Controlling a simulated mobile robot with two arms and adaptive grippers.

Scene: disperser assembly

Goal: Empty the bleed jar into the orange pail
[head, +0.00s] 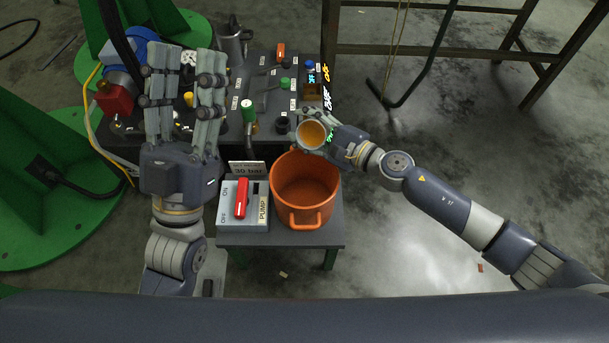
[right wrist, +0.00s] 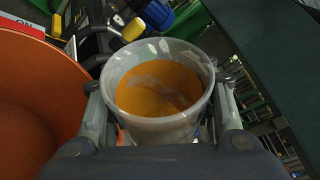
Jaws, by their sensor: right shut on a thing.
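The bleed jar (head: 312,134) is a pale, translucent cup holding orange-brown liquid. My right gripper (head: 326,126) is shut on it, above the far right side of the orange pail. In the right wrist view the jar (right wrist: 158,92) sits between the fingers, its mouth facing the camera and liquid inside. The orange pail (head: 305,185) stands on the small table with its front handle towards me; its inside looks empty from here. It also shows at the left in the right wrist view (right wrist: 38,100). My left gripper (head: 187,85) is open and empty, raised left of the pail.
A pump switch box (head: 243,205) with a red lever and a 30 bar sign stands left of the pail. Behind are a dark labelled panel (head: 268,82), a green-capped valve (head: 248,108) and a metal jug (head: 231,38). A dark metal frame (head: 430,48) stands at the back right.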

